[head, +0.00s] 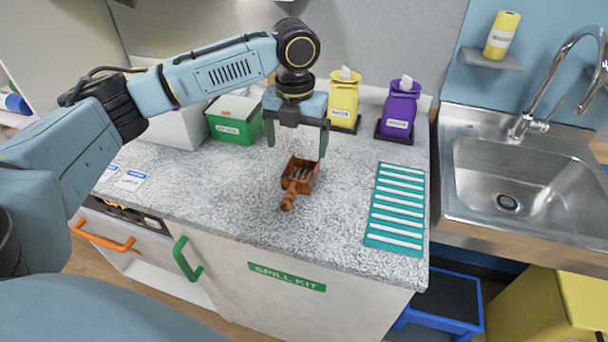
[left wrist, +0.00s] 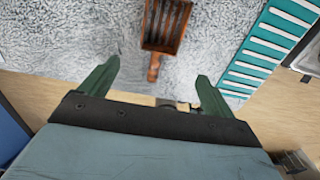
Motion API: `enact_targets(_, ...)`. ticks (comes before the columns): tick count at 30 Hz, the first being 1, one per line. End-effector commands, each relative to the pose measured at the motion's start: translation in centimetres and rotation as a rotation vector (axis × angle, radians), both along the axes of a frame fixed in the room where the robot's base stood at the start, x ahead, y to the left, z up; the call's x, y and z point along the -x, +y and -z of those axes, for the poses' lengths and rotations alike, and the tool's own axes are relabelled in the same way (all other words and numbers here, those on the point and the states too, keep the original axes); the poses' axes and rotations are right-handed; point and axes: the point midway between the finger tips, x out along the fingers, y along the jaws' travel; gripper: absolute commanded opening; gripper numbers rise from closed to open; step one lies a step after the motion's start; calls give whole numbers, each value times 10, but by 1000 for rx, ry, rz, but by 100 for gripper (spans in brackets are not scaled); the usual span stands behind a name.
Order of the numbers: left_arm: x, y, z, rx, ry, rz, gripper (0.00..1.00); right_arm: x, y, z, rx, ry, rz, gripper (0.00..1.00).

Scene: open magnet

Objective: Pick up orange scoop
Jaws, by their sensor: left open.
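The orange scoop (head: 299,176) lies on the speckled counter (head: 235,188), with its handle toward the front edge. Its tray holds slats or ribs that I cannot make out clearly. The scoop also shows in the left wrist view (left wrist: 166,28) at the top middle, with its handle pointing down the picture. My left gripper (head: 297,148) is open and empty, over the counter near the scoop's tray. In the left wrist view its two green fingers (left wrist: 155,78) are spread wide, and the scoop is ahead of them. My right gripper is not in view.
A green bin (head: 234,128), a yellow dispenser (head: 343,100) and a purple dispenser (head: 399,112) stand along the back. A teal striped mat (head: 396,212) lies right of the scoop. A sink (head: 510,175) is further right.

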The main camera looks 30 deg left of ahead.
Motion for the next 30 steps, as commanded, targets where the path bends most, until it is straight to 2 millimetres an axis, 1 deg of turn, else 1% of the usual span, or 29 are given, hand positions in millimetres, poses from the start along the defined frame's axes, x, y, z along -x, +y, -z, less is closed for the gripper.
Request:
enact_targets(1,1,0,13,-1,2,-1,89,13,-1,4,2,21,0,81)
enact_targets(3,1,0,27,-1,3,-1,89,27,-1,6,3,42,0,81)
enact_targets(7,0,0,48,-2,1,-2,89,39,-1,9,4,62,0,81)
enact_targets(11,0,0,59,0,-1,-2,89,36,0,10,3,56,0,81)
enact_targets(14,0,0,65,0,0,-2,89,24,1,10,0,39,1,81)
enact_targets(18,-2,1,85,-1,1,-2,89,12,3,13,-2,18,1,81)
enact_targets(21,-3,2,100,-1,0,-1,89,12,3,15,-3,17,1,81)
enact_targets(24,-3,2,110,-1,0,-1,89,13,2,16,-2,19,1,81)
enact_targets(30,-3,1,113,0,-2,0,89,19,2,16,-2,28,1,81)
